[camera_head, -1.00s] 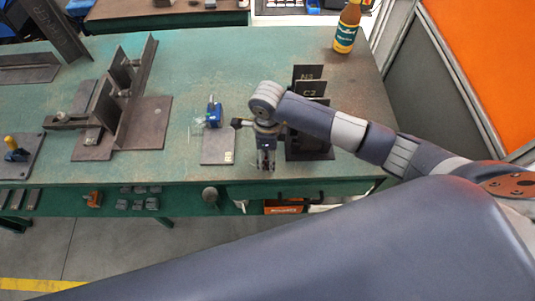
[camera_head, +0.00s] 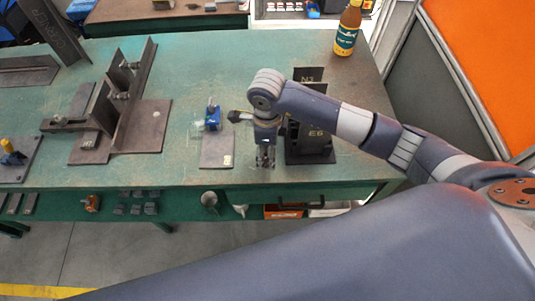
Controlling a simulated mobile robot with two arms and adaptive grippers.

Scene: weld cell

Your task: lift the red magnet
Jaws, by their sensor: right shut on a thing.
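My right gripper (camera_head: 265,158) points down over the near part of the green bench, just left of the dark rack of lettered plates. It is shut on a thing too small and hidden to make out. I cannot make out a red magnet for certain on the bench. A small orange-red piece (camera_head: 92,203) shows on the bench's front face at the left. My left gripper is not in view.
The lettered plates (camera_head: 315,133) stand close to the right of my gripper. A grey plate (camera_head: 216,152) and a blue clamp-like tool (camera_head: 212,118) lie to its left. A steel fixture (camera_head: 130,100) and a bottle (camera_head: 347,30) stand on the green bench (camera_head: 235,60).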

